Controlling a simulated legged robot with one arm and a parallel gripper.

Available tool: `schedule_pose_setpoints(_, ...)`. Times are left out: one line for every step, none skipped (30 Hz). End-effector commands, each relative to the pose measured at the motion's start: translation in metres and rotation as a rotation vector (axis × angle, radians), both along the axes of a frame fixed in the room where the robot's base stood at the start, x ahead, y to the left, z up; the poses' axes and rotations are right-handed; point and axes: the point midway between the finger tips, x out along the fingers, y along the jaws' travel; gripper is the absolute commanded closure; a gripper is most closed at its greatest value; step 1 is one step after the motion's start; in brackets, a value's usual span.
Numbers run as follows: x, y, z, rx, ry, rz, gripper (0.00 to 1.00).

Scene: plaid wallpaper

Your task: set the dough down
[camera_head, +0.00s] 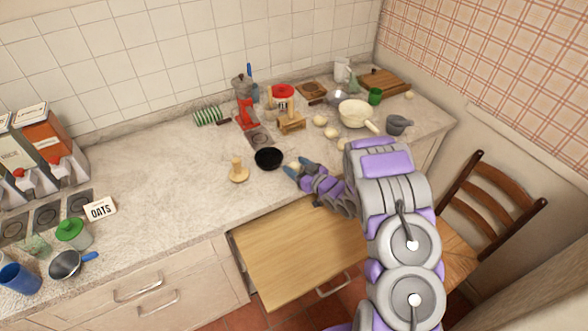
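My gripper (297,167) reaches in from the right over the front edge of the counter, just right of a black bowl (268,158). Its blue fingers are spread around a small pale piece of dough (294,165), which looks held between them. The fingers partly hide this dough, and I cannot tell whether it touches the counter. Similar pale round pieces (319,121) lie farther back on the counter, near a cream pan (355,113).
A wooden pull-out board (295,250) juts from below the counter, bare on top. A wooden press-like piece (238,171) stands left of the bowl. A red grinder (246,112) stands behind. The counter's left middle (165,175) is clear. A chair (490,205) stands right.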

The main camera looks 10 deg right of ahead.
Motion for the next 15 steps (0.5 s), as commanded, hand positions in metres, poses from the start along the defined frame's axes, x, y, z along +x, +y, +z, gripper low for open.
schedule_pose_setpoints(0.0, -0.0001, 0.0, 0.0, 0.0, 0.0, 0.43)
schedule_pose_setpoints(-0.0001, -0.0001, -0.0001, 0.0, 0.0, 0.0, 0.46)
schedule_pose_setpoints(0.0, -0.0001, 0.0, 0.0, 0.0, 0.0, 0.5)
schedule_pose_setpoints(0.0, -0.0001, 0.0, 0.0, 0.0, 0.0, 0.52)
schedule_pose_setpoints(0.0, -0.0001, 0.0, 0.0, 0.0, 0.0, 0.55)
schedule_pose_setpoints(0.0, -0.0001, 0.0, 0.0, 0.0, 0.0, 0.59)
schedule_pose_setpoints(-0.0001, -0.0001, -0.0001, 0.0, 0.0, 0.0, 0.62)
schedule_pose_setpoints(-0.0001, -0.0001, -0.0001, 0.0, 0.0, 0.0, 0.65)
schedule_pose_setpoints(0.0, -0.0001, 0.0, 0.0, 0.0, 0.0, 0.69)
schedule_pose_setpoints(0.0, -0.0001, 0.0, 0.0, 0.0, 0.0, 0.72)
schedule_pose_setpoints(0.0, -0.0001, 0.0, 0.0, 0.0, 0.0, 0.74)
schedule_pose_setpoints(-0.0001, -0.0002, 0.0, 0.0, 0.0, 0.0, 0.78)
schedule_pose_setpoints(-0.0001, -0.0002, 0.0, 0.0, 0.0, 0.0, 0.81)
schedule_pose_setpoints(0.0, -0.0001, 0.0, 0.0, 0.0, 0.0, 0.84)
schedule_pose_setpoints(0.0, -0.0001, 0.0, 0.0, 0.0, 0.0, 0.88)
